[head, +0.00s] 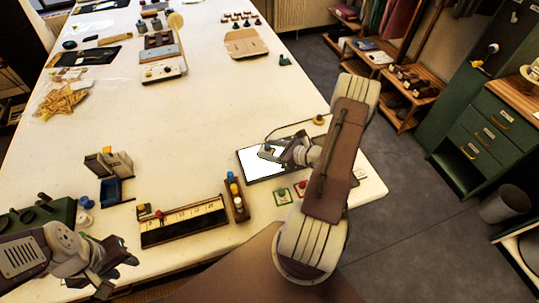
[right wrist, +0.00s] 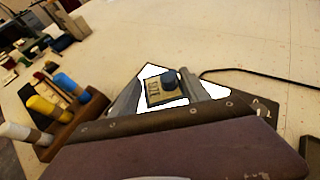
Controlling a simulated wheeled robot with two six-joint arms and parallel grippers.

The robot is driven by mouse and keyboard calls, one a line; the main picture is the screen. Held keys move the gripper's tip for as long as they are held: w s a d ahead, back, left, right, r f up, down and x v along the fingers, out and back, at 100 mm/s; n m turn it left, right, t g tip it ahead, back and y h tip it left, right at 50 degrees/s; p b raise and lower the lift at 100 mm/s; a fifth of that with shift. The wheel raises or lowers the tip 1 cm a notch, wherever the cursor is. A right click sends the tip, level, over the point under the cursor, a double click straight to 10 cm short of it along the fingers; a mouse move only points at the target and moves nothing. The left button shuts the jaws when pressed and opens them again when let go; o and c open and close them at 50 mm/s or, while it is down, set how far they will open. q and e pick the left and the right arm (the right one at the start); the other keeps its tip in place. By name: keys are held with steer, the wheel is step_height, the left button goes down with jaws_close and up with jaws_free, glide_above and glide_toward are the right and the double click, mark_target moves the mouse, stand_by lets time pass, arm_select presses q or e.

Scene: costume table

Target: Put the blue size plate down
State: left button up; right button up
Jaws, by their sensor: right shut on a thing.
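The blue size plate is a small tan plate with dark lettering and a blue knob; it shows in the right wrist view (right wrist: 160,92) between my right fingers. In the head view only a small blue spot (head: 268,148) of it shows at the fingertips. My right gripper (head: 273,150) is shut on it, over the bright white panel (head: 258,166) in a dark frame. The panel lies behind the plate in the right wrist view (right wrist: 212,91). I cannot tell whether the plate touches the panel. My left gripper (head: 118,275) looks open and empty at the near left of the table.
A wooden rack (head: 240,208) of coloured pegs stands left of the panel. A long marked tray (head: 183,221) lies beside it. The table's middle is clear.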

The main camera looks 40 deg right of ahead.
steer(key=shift+a+f, duration=0.15)
steer(key=shift+f, duration=0.1)
step_height(320, 180, down, 3)
steer(key=shift+s+r+p, duration=0.1)
steer(key=shift+r+p, duration=0.1)
steer(key=shift+p, duration=0.25)
steer(key=shift+f, duration=0.45)
steer(key=shift+f+b, duration=0.15)
steer(key=shift+b, duration=0.15)
steer(key=o, duration=1.3)
